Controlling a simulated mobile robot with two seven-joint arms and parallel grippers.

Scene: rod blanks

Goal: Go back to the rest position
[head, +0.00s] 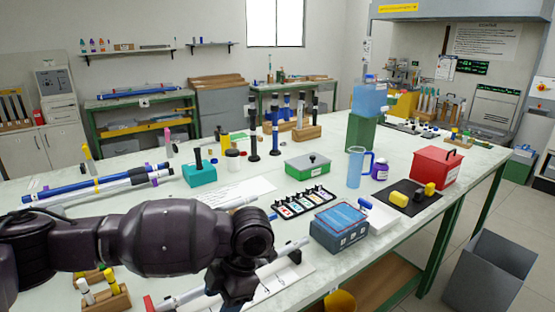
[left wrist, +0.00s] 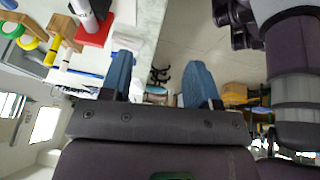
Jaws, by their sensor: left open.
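My left arm comes in from the left in the head view, and its gripper (head: 232,284) hangs over the near part of the table. In the left wrist view the gripper (left wrist: 160,82) shows two blue fingers spread wide with nothing between them. A pale rod (head: 200,292) with a red end lies close beside the gripper in the head view; the gripper hides part of it. Blue and white rods (head: 92,184) lie at the left of the table. My right gripper is not in view.
A wooden rack (head: 112,300) with capped rods stands near the front left. A blue-grey box (head: 340,236), a strip of colored slots (head: 302,203), a green box (head: 308,166) and a red box (head: 435,167) stand to the right. A grey bin (head: 488,272) stands on the floor.

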